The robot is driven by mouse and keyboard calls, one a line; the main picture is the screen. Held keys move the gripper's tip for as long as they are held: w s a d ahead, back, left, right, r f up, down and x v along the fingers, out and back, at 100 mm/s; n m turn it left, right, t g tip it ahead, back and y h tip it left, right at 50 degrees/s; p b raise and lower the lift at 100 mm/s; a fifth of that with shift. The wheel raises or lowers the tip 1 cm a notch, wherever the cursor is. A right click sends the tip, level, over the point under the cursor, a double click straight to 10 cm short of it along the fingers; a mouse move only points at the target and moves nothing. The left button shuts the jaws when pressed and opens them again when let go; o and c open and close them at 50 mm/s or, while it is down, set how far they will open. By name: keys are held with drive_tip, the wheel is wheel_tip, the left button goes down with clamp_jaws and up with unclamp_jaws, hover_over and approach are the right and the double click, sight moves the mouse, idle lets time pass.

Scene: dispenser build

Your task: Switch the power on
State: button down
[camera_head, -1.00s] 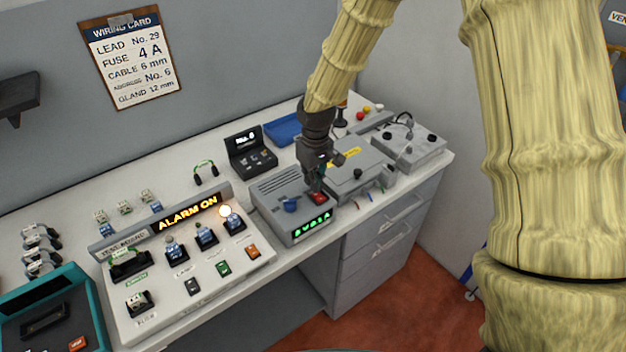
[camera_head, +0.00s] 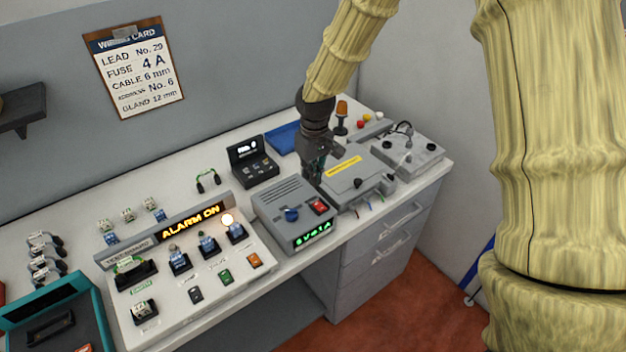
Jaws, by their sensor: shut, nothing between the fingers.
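The grey power supply box (camera_head: 283,205) stands on the bench, with a blue knob (camera_head: 291,214) and a red rocker switch (camera_head: 319,207) on its front slope. Its green display (camera_head: 313,238) is lit; its characters are hard to read. My gripper (camera_head: 316,178) is shut and empty, pointing down just behind the red switch, near the box's right rear edge. I cannot tell whether it touches the box. The test board (camera_head: 188,270) to the left has a lit orange "ALARM ON" sign (camera_head: 190,215) and a glowing round lamp (camera_head: 228,219).
A grey box with a yellow label (camera_head: 343,167) stands close to the right of my gripper. A small black meter (camera_head: 252,163) and a blue tray (camera_head: 284,138) lie behind. A teal case (camera_head: 48,312) is at the front left. A wiring card (camera_head: 134,68) hangs on the wall.

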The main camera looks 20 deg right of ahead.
wheel_tip(320, 180, up, 8)
drive_tip(key=b, duration=0.2)
drive_tip(key=shift+w+a+r+b, duration=0.15)
drive_tip(key=shift+w+b, duration=0.2)
drive_tip(key=shift+w, duration=0.1)
idle(0.3)
